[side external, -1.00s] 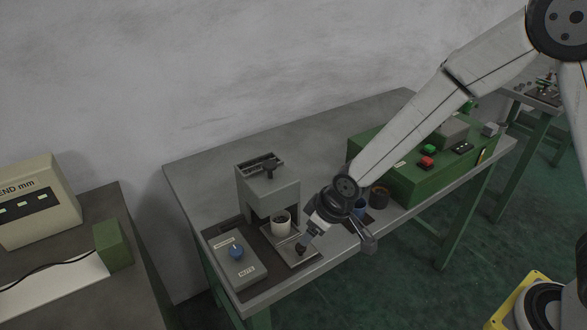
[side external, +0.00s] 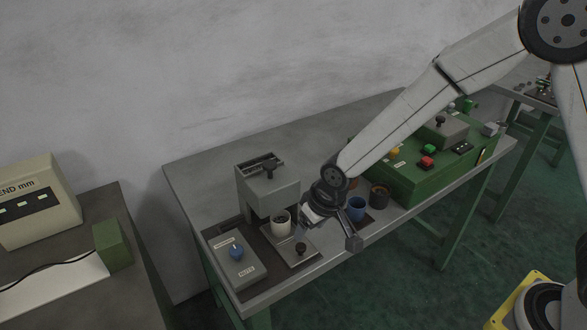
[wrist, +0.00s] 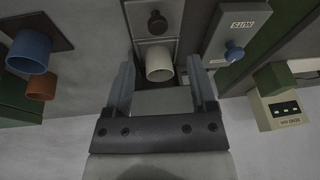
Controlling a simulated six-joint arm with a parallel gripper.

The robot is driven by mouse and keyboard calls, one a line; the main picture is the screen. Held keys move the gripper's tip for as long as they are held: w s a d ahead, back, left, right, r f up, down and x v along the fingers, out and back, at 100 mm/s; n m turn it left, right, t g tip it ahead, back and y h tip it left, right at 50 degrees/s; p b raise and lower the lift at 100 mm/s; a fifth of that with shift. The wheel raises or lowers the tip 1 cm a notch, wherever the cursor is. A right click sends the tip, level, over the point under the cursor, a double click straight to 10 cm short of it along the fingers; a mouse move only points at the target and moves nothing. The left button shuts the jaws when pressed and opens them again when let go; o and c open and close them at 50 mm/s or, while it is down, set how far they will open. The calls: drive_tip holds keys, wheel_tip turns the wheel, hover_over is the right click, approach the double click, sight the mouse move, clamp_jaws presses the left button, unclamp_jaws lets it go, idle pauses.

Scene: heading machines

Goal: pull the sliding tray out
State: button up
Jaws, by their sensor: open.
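The sliding tray (side external: 313,252) is a flat grey plate reaching out from under the grey press (side external: 268,190). In the side view my gripper (side external: 310,219) is above and right of the tray, apart from the knob.
A grey control box (side external: 239,262) with a blue knob stands left of the tray. A blue cup (side external: 356,208) and a brown cup (side external: 379,195) stand to the right. A green machine (side external: 415,172) with coloured buttons is farther right.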

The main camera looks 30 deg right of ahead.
sight(300, 246)
drive_tip(key=m, duration=0.1)
drive_tip(key=w+m+g, duration=0.1)
drive_tip(key=m, duration=0.3)
drive_tip(key=shift+w+a+g+h, duration=0.2)
drive_tip(key=shift+a+g+h, duration=0.1)
drive_tip(key=shift+g, duration=0.1)
drive_tip(key=m, duration=0.1)
drive_tip(key=m+g, duration=0.1)
drive_tip(key=m, duration=0.1)
drive_tip(key=w+m, duration=0.1)
drive_tip(key=m, duration=0.1)
drive_tip(key=shift+a+r+h, duration=0.1)
drive_tip(key=shift+r+h, duration=0.2)
drive_tip(key=shift+h, duration=0.1)
drive_tip(key=shift+f, duration=0.1)
drive_tip(key=shift+f, duration=3.8)
clamp_jaws()
